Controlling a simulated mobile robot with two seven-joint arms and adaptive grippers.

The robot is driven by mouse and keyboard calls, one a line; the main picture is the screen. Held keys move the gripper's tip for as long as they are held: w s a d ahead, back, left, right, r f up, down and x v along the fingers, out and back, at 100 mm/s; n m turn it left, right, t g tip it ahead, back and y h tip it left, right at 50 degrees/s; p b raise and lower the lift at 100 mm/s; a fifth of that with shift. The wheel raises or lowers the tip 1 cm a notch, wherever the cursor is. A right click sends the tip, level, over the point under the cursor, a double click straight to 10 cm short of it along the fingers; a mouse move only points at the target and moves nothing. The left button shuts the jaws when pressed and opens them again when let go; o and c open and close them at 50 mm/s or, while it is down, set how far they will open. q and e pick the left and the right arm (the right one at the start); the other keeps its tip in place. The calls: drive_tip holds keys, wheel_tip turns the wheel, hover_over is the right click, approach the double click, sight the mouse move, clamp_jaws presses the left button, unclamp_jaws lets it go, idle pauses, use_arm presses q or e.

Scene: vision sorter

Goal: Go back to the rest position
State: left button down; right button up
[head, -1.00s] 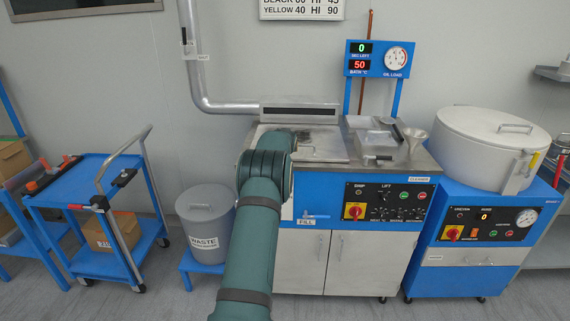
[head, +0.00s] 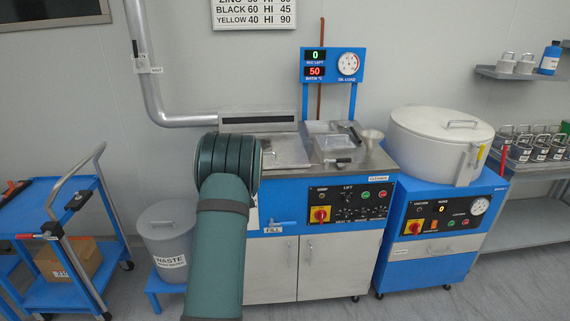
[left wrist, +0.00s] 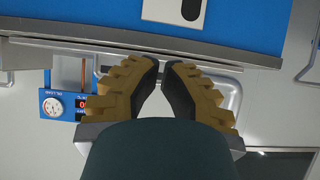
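My teal arm (head: 222,240) rises from the bottom of the head view, with its thick joint in front of the left end of the blue and steel machine (head: 322,200). My left gripper is hidden in the head view. In the left wrist view my left gripper (left wrist: 162,62) points away from the camera, its two stepped tan fingers with dark pads leaning towards each other. A narrow gap shows between the tips, and nothing is held there. A steel basin and the machine's blue panel (left wrist: 235,20) lie beyond the fingers. My right gripper is in neither view.
A blue trolley (head: 60,220) stands at the left beside a grey waste bin (head: 168,235). A white lidded drum (head: 440,140) sits on a blue cabinet (head: 440,235) to the right. Several small containers fill the rack (head: 530,150) at the far right. Floor shows in front.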

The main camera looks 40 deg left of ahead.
use_arm(q)
drive_tip(key=d+f+m+g+h, duration=0.1)
drive_tip(key=d+f+h, duration=0.1)
drive_tip(key=d+f, duration=0.7)
drive_tip(key=d+f+m+h, duration=0.1)
drive_tip(key=d+f+h, duration=0.3)
drive_tip(key=d, duration=0.9)
drive_tip(key=d+f+m+g+h, duration=0.1)
drive_tip(key=d+f+m, duration=0.1)
drive_tip(key=d+f, duration=0.8)
drive_tip(key=s+d+m+g+h, duration=0.1)
drive_tip(key=s+d+h, duration=0.1)
drive_tip(key=s+d, duration=0.4)
drive_tip(key=s+d+m+g+h, duration=0.1)
drive_tip(key=s+d, duration=0.6)
drive_tip(key=d, duration=0.6)
drive_tip(key=s+d+m+g+h, duration=0.2)
drive_tip(key=s+d, duration=0.5)
drive_tip(key=d, duration=0.3)
drive_tip(key=shift+s+f+h, duration=0.2)
drive_tip(key=shift+f+h, duration=0.1)
drive_tip(key=shift+f, duration=0.15)
drive_tip(key=shift+d, duration=0.1)
